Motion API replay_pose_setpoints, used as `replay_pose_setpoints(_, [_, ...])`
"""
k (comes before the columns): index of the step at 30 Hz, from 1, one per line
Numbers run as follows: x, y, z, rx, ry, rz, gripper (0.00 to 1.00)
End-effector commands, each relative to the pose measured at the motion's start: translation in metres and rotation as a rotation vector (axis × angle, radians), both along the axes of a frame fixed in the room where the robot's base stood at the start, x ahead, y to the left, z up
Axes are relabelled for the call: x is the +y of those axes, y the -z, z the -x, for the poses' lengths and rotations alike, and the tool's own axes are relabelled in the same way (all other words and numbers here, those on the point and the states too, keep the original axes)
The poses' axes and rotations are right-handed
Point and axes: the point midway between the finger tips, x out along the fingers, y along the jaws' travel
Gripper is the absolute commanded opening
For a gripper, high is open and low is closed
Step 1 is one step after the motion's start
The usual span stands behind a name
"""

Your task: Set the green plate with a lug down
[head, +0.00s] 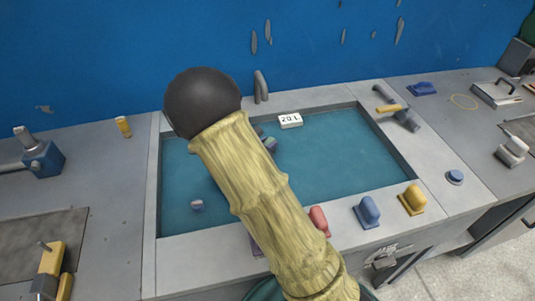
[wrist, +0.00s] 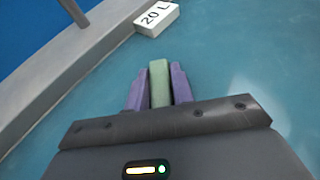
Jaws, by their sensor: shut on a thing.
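My gripper (wrist: 158,83) shows in the wrist view with its two purple fingers shut on a narrow green piece (wrist: 160,72), the visible part of the green plate with a lug. The rest of the plate is hidden by my gripper's dark body. The fingers are over the teal floor of the panel mould (wrist: 225,60), and I cannot tell whether the plate touches it. In the head view my arm covers most of the gripper, and the plate cannot be made out. The mould (head: 340,165) is a wide shallow tray with a grey rim.
A white block marked 20 L (head: 290,120) lies at the mould's back edge; it also shows in the wrist view (wrist: 157,18). A small pale piece (head: 197,205) sits at the mould's left. Blue (head: 367,212) and yellow (head: 412,199) handled tools stand on the front rim. The mould's right side is clear.

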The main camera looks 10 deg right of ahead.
Motion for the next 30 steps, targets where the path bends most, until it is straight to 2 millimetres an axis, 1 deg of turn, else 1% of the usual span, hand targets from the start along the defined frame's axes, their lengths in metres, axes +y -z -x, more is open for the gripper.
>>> replay_pose_setpoints(4, [0.000, -0.001, 0.000, -0.001, 0.000, 0.001, 0.00])
replay_pose_setpoints(6, [0.000, 0.002, 0.000, 0.000, 0.001, 0.002, 0.00])
replay_pose_setpoints(8, [0.000, 0.009, 0.000, 0.000, 0.001, 0.002, 0.00])
replay_pose_setpoints(12, [-0.001, 0.029, 0.000, 0.003, 0.000, 0.003, 0.00])
replay_pose_setpoints(15, [0.000, 0.037, 0.000, 0.000, 0.001, 0.002, 0.00])
replay_pose_setpoints(22, [0.000, 0.036, 0.000, -0.001, 0.000, 0.001, 0.00])
replay_pose_setpoints(26, [0.000, 0.040, 0.000, -0.001, 0.000, 0.001, 0.00])
replay_pose_setpoints(27, [0.000, 0.040, 0.000, 0.000, 0.000, -0.001, 0.27])
replay_pose_setpoints(30, [0.000, 0.040, 0.000, 0.000, 0.000, -0.001, 0.45])
